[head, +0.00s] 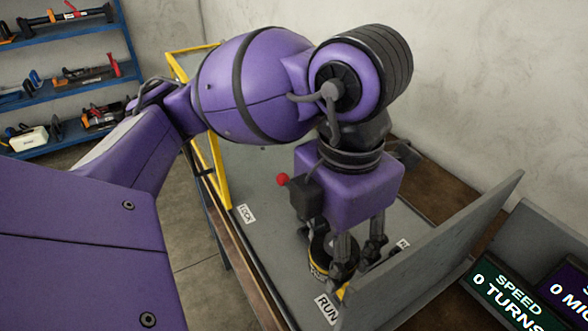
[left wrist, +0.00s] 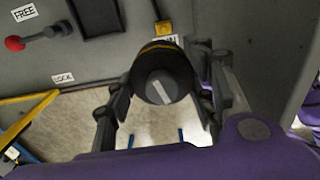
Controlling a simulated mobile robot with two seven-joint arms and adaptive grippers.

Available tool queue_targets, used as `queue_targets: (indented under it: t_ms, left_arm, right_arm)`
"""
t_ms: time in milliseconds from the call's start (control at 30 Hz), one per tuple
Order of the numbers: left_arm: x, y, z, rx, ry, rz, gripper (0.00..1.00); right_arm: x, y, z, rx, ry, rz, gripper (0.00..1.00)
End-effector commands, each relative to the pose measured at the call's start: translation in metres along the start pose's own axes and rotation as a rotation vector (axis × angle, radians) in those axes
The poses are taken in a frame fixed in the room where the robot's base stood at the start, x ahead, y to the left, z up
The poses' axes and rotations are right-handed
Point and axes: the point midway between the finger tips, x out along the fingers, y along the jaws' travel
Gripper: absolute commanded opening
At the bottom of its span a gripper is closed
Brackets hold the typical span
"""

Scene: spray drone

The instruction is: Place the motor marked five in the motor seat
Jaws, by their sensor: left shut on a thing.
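My left gripper (head: 360,262) points down over the grey bench. In the left wrist view its two fingers (left wrist: 162,95) close on either side of a dark round motor (left wrist: 163,78) with a yellow band and a pale stripe on its end. In the head view a black and yellow round part (head: 318,262) shows beside the fingers, partly hidden by them. No number five is readable. I cannot make out the motor seat or whether the motor touches anything below. My right gripper is in neither view.
A red-knobbed lever (left wrist: 30,40) lies near the FREE label (left wrist: 25,12) and LOCK label (left wrist: 62,78). A RUN label (head: 327,308) is at the front. A grey upright panel (head: 450,255) stands right of the gripper, with a SPEED display (head: 510,295) beyond. A yellow frame (head: 213,150) edges the left.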

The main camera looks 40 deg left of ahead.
Motion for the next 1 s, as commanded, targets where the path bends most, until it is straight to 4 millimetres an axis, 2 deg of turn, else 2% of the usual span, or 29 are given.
queue_targets:
  t_ms: [167,267,633,800,1000]
  left_arm:
    - [-0.001,0.001,0.0,-0.091,-0.007,0.003,0.03]
    - [0.003,0.009,0.006,-0.109,-0.005,0.003,0.03]
    - [0.041,0.076,0.055,-0.112,0.0,0.003,0.03]
    - [0.072,0.094,0.07,-0.108,0.0,0.002,0.03]
    - [0.087,0.104,0.078,-0.104,-0.003,0.002,0.03]
  right_arm:
    - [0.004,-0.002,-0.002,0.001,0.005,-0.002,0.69]
    - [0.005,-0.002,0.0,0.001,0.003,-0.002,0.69]
    - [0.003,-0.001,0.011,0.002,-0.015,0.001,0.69]
    - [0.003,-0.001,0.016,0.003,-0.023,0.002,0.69]
    - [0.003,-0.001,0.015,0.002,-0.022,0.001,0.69]
